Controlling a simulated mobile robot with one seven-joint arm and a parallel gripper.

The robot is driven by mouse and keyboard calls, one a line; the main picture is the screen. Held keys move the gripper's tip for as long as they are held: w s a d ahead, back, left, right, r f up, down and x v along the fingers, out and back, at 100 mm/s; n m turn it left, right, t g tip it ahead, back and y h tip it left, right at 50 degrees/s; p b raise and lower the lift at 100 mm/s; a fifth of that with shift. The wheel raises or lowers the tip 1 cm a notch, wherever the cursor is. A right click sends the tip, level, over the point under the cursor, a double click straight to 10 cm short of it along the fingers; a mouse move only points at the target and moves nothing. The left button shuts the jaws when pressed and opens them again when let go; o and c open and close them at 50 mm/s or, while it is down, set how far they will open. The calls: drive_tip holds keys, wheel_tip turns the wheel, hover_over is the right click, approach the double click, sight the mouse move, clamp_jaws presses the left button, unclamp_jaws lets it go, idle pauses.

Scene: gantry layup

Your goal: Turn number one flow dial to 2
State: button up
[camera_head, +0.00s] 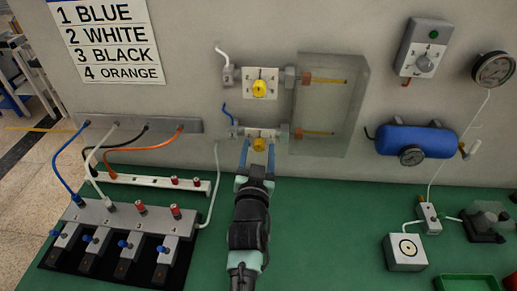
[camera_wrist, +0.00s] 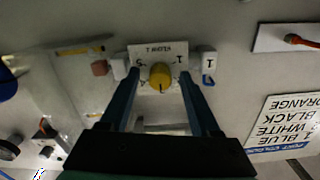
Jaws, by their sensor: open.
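The number one flow dial is the lower of two on the grey wall panel, a white plate with a yellow knob (camera_head: 259,144) and a blue tube at its left. In the wrist view the knob (camera_wrist: 160,75) sits in the middle of the marked plate (camera_wrist: 151,50), which appears upside down; its exact setting is hard to read. My gripper (camera_head: 257,149) is open just in front of this dial. Its blue fingers stand on either side of the knob, with gaps visible in the wrist view. The upper dial, number two, has a yellow knob (camera_head: 259,88) and a white tube.
A blue tank (camera_head: 410,139) is further right. A grey valve block (camera_head: 125,220) with hoses stands at the left on the green bench (camera_head: 330,240). A colour list (camera_head: 110,40) hangs upper left.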

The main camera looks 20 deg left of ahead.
clamp_jaws()
idle(0.3)
drive_tip(key=shift+n, duration=0.3)
drive_tip(key=n+b, duration=0.1)
drive_tip(key=n, duration=1)
idle(0.3)
idle(0.5)
unclamp_jaws()
